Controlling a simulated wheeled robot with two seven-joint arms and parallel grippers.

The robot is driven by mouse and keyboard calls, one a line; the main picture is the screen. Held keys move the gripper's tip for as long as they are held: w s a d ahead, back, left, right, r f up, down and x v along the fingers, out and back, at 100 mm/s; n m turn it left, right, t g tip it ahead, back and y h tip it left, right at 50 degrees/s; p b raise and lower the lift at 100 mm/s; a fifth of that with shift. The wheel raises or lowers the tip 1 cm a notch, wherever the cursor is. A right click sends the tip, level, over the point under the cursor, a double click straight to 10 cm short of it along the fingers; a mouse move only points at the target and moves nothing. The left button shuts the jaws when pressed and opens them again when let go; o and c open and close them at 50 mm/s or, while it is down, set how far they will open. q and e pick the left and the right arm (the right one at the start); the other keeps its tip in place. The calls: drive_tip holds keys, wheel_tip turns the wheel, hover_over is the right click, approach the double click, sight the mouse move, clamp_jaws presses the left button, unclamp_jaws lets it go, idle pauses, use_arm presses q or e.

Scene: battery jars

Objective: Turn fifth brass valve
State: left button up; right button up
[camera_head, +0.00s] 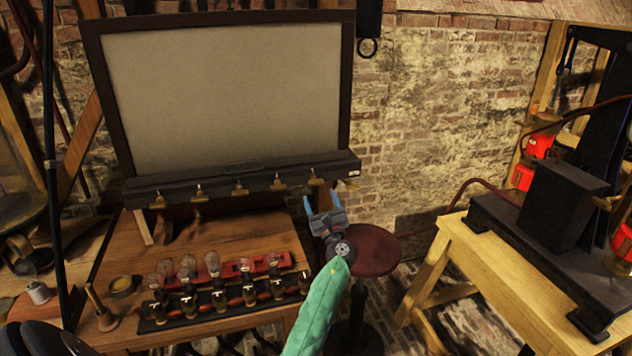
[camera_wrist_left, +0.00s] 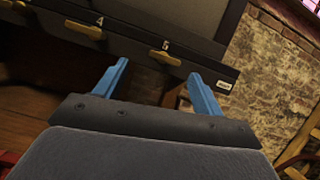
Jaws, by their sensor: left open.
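A row of brass valves runs along the dark ledge (camera_head: 225,180) under a large framed grey panel. The fifth brass valve (camera_head: 316,180) is at the right end of the row. In the left wrist view the fifth valve (camera_wrist_left: 165,57) lies under the label 5, and the fourth valve (camera_wrist_left: 83,30) is to its left under the label 4. My left gripper (camera_head: 321,198) is open and empty, just below and in front of the fifth valve. Its blue fingers (camera_wrist_left: 158,75) appear on either side of that valve in the wrist view, seemingly short of it. My right gripper is not seen.
Glass bulbs and brass-topped jars stand in a rack (camera_head: 225,308) on the wooden bench (camera_head: 235,240) below the ledge. A round red stool (camera_head: 372,250) is behind my left forearm. A yellow wooden table (camera_head: 490,265) with black machinery stands at right.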

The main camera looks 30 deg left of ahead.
sight(317, 183)
use_arm(q)
drive_tip(key=w+a+r+p, duration=0.1)
drive_tip(key=w+a+r+m+p, duration=0.1)
drive_tip(key=w, duration=0.1)
drive_tip(key=w+a+r+m+p, duration=0.1)
drive_tip(key=a, duration=0.1)
drive_tip(key=shift+w+t, duration=0.2)
drive_tip(key=shift+t, duration=0.2)
drive_tip(key=shift+w+a+p, duration=0.35)
drive_tip(key=shift+a+p, duration=0.05)
drive_tip(key=shift+a, duration=0.15)
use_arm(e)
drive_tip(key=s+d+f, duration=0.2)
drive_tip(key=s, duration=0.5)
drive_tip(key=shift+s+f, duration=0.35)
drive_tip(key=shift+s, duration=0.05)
use_arm(q)
drive_tip(key=c, duration=1)
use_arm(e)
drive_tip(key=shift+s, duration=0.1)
